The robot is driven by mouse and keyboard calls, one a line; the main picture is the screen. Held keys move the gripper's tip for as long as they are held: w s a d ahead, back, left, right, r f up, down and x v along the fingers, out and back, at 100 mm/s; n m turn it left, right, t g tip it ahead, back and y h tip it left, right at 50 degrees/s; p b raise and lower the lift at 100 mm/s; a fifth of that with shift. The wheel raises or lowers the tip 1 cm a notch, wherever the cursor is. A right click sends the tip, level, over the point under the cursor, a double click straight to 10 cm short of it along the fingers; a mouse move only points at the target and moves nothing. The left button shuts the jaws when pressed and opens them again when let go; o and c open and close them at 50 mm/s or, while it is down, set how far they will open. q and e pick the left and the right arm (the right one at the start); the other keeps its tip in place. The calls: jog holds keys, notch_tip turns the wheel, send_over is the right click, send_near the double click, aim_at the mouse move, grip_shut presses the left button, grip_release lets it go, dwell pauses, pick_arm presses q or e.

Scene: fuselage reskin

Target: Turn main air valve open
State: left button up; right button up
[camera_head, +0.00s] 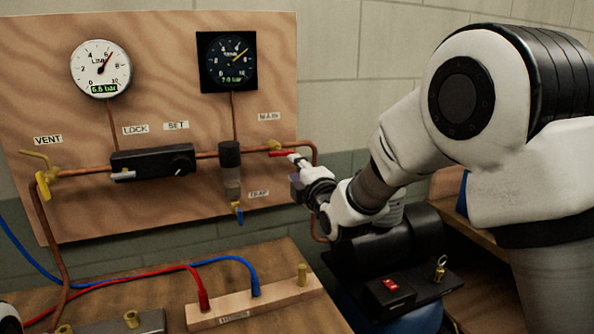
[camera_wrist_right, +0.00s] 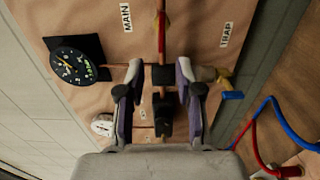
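The main air valve has a red lever (camera_head: 283,153) under the MAIN label on the wooden panel. In the head view it lies roughly along the copper pipe; it also shows in the right wrist view (camera_wrist_right: 162,25), above the fingers. My right gripper (camera_head: 299,170) is just right of and below the lever, close to the panel. In the right wrist view my right gripper (camera_wrist_right: 161,75) has its two fingers apart with nothing held between them. Whether a finger touches the lever cannot be told. My left gripper is not clearly in view.
The panel (camera_head: 100,210) bears a white gauge (camera_head: 101,68), a dark gauge (camera_head: 227,62), a black regulator (camera_head: 153,162) and a filter (camera_head: 230,165) beside the main valve. Below, red and blue hoses reach a wooden block (camera_head: 235,309). A black unit (camera_head: 390,260) stands under my right arm.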

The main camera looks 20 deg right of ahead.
aim_at(282, 153)
jog(key=o, duration=0.9)
jog(key=shift+m, duration=0.3)
jog(key=shift+o, duration=0.9)
jog(key=shift+m, duration=0.8)
jog(key=w+r+m+t+p, duration=0.1)
jog(key=w+r+m+p, duration=0.2)
jog(key=m, duration=0.5)
jog(key=r+m+p, duration=0.2)
jog(key=m+p, duration=0.3)
jog(key=m, duration=0.3)
jog(key=shift+m+g, duration=0.3)
jog(key=shift+g, duration=0.2)
jog(key=w+f+p, duration=0.1)
jog(key=w+p, duration=0.1)
jog(key=w, duration=0.1)
jog(key=w+f+p, duration=0.2)
jog(key=w, duration=0.1)
jog(key=w+f+p, duration=0.2)
jog(key=w, duration=0.1)
jog(key=c, duration=1.2)
jog(key=shift+o, duration=0.2)
jog(key=shift+f+b, duration=0.15)
jog(key=shift+b, duration=0.45)
jog(key=shift+n+b, duration=0.3)
jog(key=shift+n, duration=0.1)
jog(key=shift+r, duration=0.25)
